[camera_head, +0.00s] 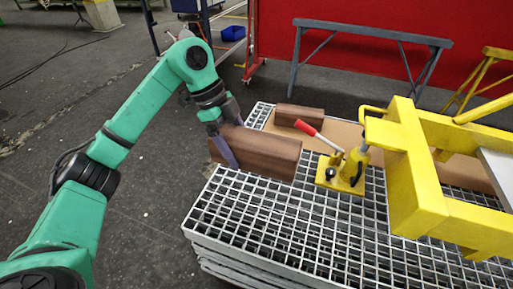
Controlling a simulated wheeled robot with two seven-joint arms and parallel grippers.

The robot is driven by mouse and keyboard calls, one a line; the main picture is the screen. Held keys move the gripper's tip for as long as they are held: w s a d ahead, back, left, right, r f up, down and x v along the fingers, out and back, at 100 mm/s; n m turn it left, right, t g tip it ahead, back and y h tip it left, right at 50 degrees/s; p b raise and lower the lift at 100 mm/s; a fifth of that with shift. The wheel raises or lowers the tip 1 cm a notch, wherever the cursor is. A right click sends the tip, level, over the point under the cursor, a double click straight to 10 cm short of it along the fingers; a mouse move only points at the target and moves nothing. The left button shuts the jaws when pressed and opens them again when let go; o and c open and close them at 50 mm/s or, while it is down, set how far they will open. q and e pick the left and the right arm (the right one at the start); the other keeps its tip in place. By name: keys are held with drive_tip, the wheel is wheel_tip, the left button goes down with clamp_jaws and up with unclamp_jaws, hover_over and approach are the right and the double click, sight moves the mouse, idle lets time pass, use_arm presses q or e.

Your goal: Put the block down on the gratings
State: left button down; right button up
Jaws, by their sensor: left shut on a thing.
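A brown wooden block (268,154) is in my left gripper (226,143), which is shut on it near its left end. The block is over the left part of the metal gratings (265,221); I cannot tell whether it touches them. The gratings lie stacked, with their open mesh facing up. A second brown block (299,118) lies farther back on a flat brown board (346,134). My right gripper is not in view.
A yellow jack (343,174) with a red-tipped handle (306,128) stands on the gratings right of the held block. A large yellow boom frame (415,185) fills the right side. Bare grating shows in front. A grey trestle (372,35) stands behind.

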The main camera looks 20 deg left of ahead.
use_arm(q)
drive_tip(key=f, duration=0.3)
drive_tip(key=shift+s+d+b, duration=0.15)
drive_tip(key=shift+s+b, duration=0.2)
wheel_tip(320, 180, down, 12)
drive_tip(key=shift+r+b, duration=0.2)
drive_tip(key=shift+b, duration=0.6)
wheel_tip(320, 180, down, 5)
drive_tip(key=shift+r+b, duration=0.1)
drive_tip(key=shift+b, duration=0.25)
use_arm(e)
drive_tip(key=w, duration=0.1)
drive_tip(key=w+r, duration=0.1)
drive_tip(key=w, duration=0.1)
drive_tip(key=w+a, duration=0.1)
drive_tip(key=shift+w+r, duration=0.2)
use_arm(q)
unclamp_jaws()
drive_tip(key=shift+r, duration=0.15)
drive_tip(key=p+v, duration=0.1)
drive_tip(key=v, duration=1)
drive_tip(key=shift+r, duration=0.4)
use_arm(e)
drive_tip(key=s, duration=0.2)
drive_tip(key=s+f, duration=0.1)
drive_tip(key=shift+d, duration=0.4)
